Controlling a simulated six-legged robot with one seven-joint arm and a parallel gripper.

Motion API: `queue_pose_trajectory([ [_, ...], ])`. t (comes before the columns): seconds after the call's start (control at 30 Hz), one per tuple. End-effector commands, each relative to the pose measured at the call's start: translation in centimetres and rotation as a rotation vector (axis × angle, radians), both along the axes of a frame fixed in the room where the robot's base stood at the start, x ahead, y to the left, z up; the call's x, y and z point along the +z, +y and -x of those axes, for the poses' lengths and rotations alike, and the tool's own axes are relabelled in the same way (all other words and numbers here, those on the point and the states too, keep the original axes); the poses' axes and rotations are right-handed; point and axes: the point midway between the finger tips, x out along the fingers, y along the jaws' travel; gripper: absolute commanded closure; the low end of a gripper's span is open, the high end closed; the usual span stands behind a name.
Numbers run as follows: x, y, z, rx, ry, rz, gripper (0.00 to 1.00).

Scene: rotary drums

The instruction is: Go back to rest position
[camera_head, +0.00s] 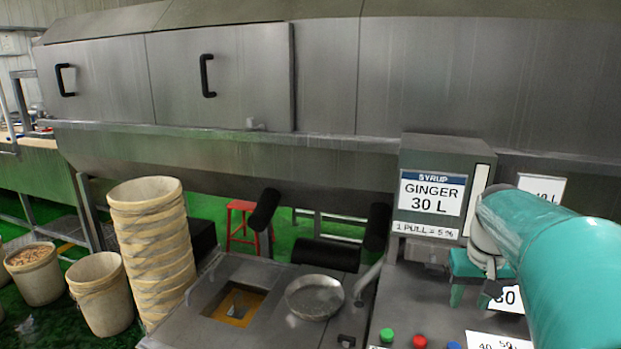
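My teal arm (560,270) reaches in from the right edge of the view. My gripper (473,296) is at its end, pointing down over the grey control panel (400,300). Its two fingers look spread apart, with nothing visible between them. It is in front of and below the right side of the syrup box (432,160), which is labelled GINGER 30 L and 1 PULL = 5%. I cannot tell whether the gripper touches anything. My arm hides part of the panel and the white signs behind it.
Green (387,335), red (420,341) and blue buttons sit on the panel. A round metal pan (314,297) and a square opening (237,303) are left of it. Stacked baskets (152,240) stand further left. A large steel drum housing (220,80) spans the back.

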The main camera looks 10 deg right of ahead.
Motion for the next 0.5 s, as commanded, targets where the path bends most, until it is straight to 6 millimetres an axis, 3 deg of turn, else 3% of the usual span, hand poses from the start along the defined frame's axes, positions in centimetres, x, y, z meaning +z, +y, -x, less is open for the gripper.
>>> queue_pose_trajectory([
  [0.03,0.6,2.8,0.2,0.034,-0.026,0.010,0.62],
  [0.2,1.1,10.8,1.8,0.130,-0.107,0.034,0.62],
  [0.5,-0.5,21.8,7.3,0.295,-0.257,0.054,0.62],
])
